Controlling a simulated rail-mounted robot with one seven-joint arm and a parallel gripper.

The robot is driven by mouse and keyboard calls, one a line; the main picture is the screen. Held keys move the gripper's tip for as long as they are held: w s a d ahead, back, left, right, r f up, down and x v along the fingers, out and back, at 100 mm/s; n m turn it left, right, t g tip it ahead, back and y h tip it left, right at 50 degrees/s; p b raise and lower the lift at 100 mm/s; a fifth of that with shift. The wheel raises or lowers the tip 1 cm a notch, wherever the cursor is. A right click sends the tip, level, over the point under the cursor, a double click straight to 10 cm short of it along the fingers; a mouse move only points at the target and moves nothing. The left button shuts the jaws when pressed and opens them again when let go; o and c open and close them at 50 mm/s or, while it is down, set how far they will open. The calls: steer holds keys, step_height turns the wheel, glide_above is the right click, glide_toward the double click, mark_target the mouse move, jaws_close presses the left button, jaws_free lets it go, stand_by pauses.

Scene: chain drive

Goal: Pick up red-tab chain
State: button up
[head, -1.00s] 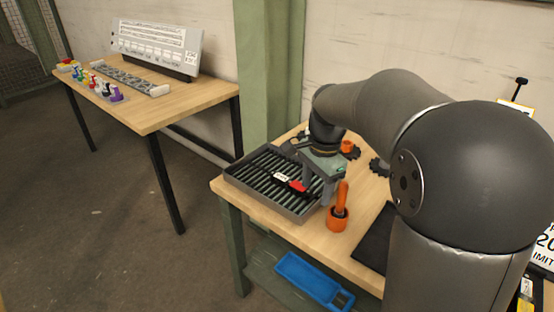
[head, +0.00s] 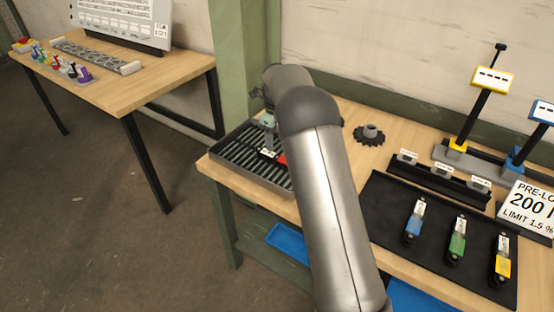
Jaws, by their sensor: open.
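The red-tab chain (head: 282,159) lies on the dark ribbed tray (head: 243,176). Its red tab shows at the edge of my arm, which hides the rest on the right. A small white label shows just left of the tab. My gripper (head: 268,136) is partly hidden behind my arm, above the back part of the tray, left of and behind the red tab. It is open and I see nothing held in it.
A black mat (head: 385,222) carries blue-, green- and yellow-tagged pieces. A dark sprocket (head: 369,135) lies behind it. Yellow (head: 492,80) and blue (head: 543,112) gauge stands and a pre-load sign (head: 528,208) are at right. A second table (head: 127,93) stands at left.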

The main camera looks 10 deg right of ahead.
mark_target(277, 157)
step_height(277, 157, down, 9)
steer(key=shift+w+d+p, duration=0.15)
steer(key=shift+p, duration=1.1)
steer(key=shift+c, duration=0.3)
steer(key=c, duration=1)
jaws_close()
steer(key=shift+r, duration=0.1)
